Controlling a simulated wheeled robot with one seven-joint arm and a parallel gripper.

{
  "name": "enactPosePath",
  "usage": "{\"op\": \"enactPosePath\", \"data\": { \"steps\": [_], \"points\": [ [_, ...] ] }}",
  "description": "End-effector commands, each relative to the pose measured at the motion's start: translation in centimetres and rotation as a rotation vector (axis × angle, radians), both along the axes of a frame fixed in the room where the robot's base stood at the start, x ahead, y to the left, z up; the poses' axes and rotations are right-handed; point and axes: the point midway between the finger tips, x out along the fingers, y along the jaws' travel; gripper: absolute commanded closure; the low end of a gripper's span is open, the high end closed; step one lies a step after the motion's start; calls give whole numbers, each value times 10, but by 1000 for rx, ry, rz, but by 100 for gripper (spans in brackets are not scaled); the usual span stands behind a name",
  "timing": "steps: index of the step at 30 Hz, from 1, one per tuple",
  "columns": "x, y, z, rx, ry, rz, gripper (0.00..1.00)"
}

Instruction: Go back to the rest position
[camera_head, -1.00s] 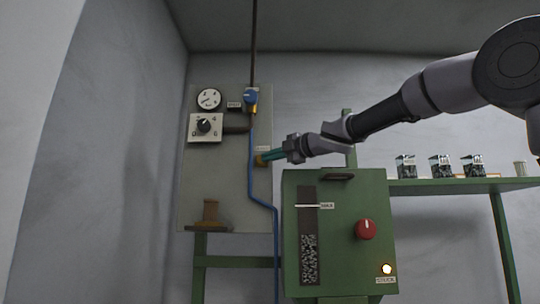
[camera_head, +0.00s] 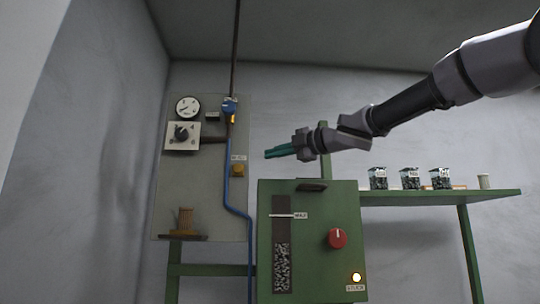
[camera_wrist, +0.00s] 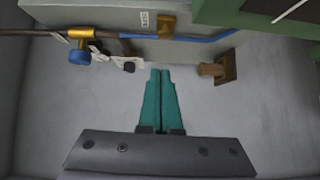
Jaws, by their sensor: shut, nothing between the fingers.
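My gripper (camera_head: 268,154) is shut and empty, its teal fingers together. In the head view it hangs in the air above the green machine (camera_head: 265,240) and to the right of the grey panel (camera_head: 205,215).
The panel carries a gauge (camera_head: 188,107), a dial box (camera_head: 182,135) and a blue-handled valve (camera_head: 229,105) on a pipe. The machine has a red knob (camera_head: 337,238) and a lit lamp (camera_head: 356,277). A green shelf (camera_head: 430,198) at right holds labelled containers (camera_head: 410,179).

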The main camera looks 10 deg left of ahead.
Motion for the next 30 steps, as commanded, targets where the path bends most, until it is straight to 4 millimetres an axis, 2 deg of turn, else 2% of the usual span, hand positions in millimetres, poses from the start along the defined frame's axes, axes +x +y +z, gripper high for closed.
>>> {"op": "enactPosePath", "data": {
  "steps": [12,14,16,17,20,23,24,26,27,29,30],
  "points": [
    [0,0,0,2,1,-2,100],
    [3,-5,1,18,13,-21,100],
    [11,-21,3,66,50,-80,100],
    [16,-32,5,97,75,-118,100],
    [36,-87,2,245,200,-301,100],
    [52,-158,-18,419,367,-527,100],
    [55,-186,-30,485,437,-615,100],
    [54,-226,-53,581,545,-741,100],
    [50,-251,-71,642,619,-822,100],
    [40,-285,-101,732,733,-937,100],
    [31,-306,-122,789,811,-1011,100]
  ]
}}
